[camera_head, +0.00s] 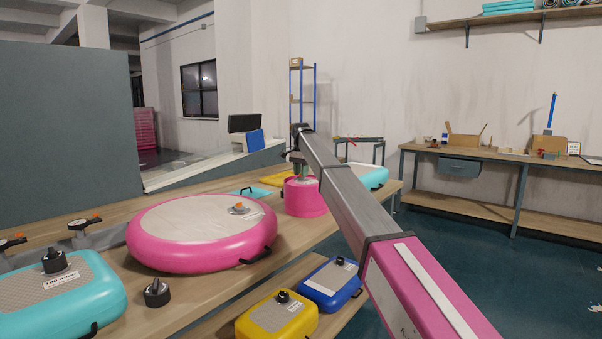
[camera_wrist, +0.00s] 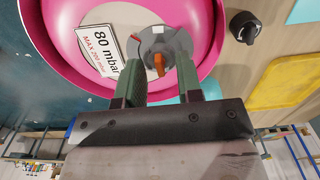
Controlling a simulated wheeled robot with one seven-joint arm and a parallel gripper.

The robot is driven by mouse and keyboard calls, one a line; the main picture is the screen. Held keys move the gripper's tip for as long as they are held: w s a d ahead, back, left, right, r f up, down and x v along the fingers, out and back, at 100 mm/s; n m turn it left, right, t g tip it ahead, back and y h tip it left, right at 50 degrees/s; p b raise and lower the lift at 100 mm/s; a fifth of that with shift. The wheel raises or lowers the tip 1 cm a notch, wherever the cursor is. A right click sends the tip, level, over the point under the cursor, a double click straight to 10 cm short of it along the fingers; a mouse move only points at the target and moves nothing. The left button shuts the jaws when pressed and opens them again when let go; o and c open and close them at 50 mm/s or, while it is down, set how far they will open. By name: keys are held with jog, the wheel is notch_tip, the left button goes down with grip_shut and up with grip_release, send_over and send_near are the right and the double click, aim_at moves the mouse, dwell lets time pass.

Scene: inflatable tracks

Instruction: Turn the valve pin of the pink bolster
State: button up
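The pink bolster (camera_head: 304,198) stands upright on the long wooden table, beyond a large pink disc. In the wrist view the bolster (camera_wrist: 70,20) shows its pink rim, white top and an "80 mbar" label. Its grey round valve (camera_wrist: 160,38) carries an orange pin (camera_wrist: 159,64). My gripper (camera_head: 299,172) is directly above the bolster, pointing down. In the wrist view my gripper (camera_wrist: 160,60) is open, with one green finger on each side of the orange pin and visible gaps between. The fingers hide part of the valve's sides.
The large pink disc (camera_head: 165,243) has its own valve (camera_head: 238,208). A teal block (camera_head: 372,177) and yellow pad (camera_head: 277,179) are near the bolster. A black cap (camera_wrist: 244,27) lies beside it. Blue (camera_head: 330,285) and yellow blocks (camera_head: 270,318) sit on a lower shelf.

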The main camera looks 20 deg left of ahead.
notch_tip(320, 180, up, 11)
dwell(0.8)
jog(key=shift+f, duration=0.1)
